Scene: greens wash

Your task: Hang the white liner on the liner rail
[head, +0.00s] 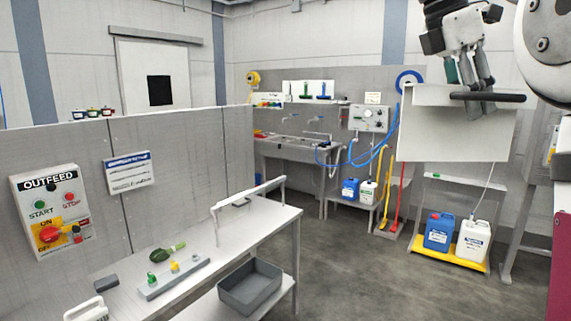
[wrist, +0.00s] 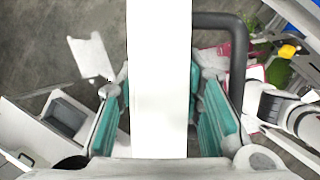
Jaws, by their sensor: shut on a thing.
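The white liner (head: 455,135) shows as a broad pale panel at the upper right of the head view, with a bent top edge. My gripper (head: 478,90) is at its top and shut on it. In the wrist view the liner (wrist: 160,80) is a white strip running between the teal finger pads. A dark bar (head: 505,98) lies across the panel's upper part; in the wrist view it bends beside the strip. A white rail on two posts (head: 250,195) stands over the bench at the lower middle; I cannot tell for sure that it is the liner rail.
The bench (head: 215,235) holds a green vegetable (head: 168,252) and a grey block with knobs (head: 174,277). A grey bin (head: 250,287) sits on a lower shelf. Blue (head: 438,232) and white (head: 473,241) jugs stand on a yellow tray. The floor between is clear.

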